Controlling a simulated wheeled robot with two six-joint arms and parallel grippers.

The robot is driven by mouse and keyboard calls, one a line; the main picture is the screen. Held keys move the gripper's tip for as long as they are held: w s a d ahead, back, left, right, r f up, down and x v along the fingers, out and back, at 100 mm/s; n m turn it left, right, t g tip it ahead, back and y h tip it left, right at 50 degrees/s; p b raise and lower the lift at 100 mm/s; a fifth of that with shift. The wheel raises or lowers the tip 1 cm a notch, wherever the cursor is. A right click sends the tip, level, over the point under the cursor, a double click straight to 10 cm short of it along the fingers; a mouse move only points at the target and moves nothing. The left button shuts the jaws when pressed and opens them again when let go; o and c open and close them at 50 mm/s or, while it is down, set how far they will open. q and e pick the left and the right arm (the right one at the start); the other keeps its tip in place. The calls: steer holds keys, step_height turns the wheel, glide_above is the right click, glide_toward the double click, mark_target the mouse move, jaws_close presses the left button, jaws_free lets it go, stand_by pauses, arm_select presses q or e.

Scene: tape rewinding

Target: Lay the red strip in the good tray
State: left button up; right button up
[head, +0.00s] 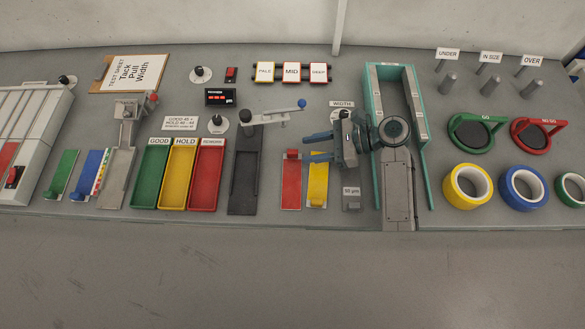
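A red strip (291,184) lies flat on the bench, just left of a yellow strip (317,183). The good tray is the green tray (150,178) under the label GOOD, and it looks empty. My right gripper (308,148) points left above the far ends of the red and yellow strips. Its two blue fingers are apart with nothing visible between them. Its height above the strips is hard to tell. My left gripper is not in view.
A dark fixture with a lever (244,175) stands between the trays and the red strip. A teal frame (423,150) and tape rolls (467,187) lie to the right.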

mark_target(300, 156)
steer(key=x, duration=0.3)
steer(key=shift+s+a+f+p, duration=0.1)
steer(key=shift+a+p, duration=0.2)
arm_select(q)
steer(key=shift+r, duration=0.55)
arm_select(e)
steer(key=shift+d, duration=0.1)
steer(key=shift+c, duration=0.2)
steer(key=c, duration=0.4)
jaws_close()
